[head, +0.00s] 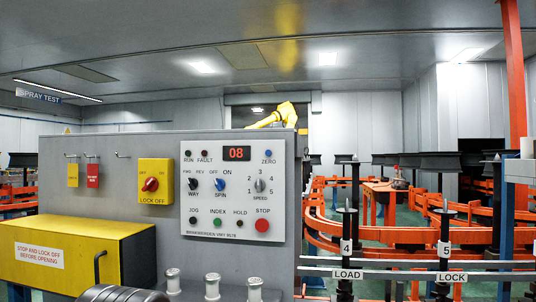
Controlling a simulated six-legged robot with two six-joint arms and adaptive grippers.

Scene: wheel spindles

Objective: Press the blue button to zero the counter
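The blue button (269,153) is a small round button at the top right of the white control panel (238,222), with the label ZERO under it. The counter (237,154) is a dark display to its left, showing red digits 08. The panel is on the front of a grey cabinet (110,146). Neither of my grippers is in the head view, and nothing covers the button or the counter.
The panel also has RUN and FAULT lamps, knobs, a green INDEX button (217,223) and a red STOP button (263,225). A yellow LOCK OFF switch (155,182) is left of it. A yellow box (75,240) and metal posts (212,286) stand in front. Orange rails are at right.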

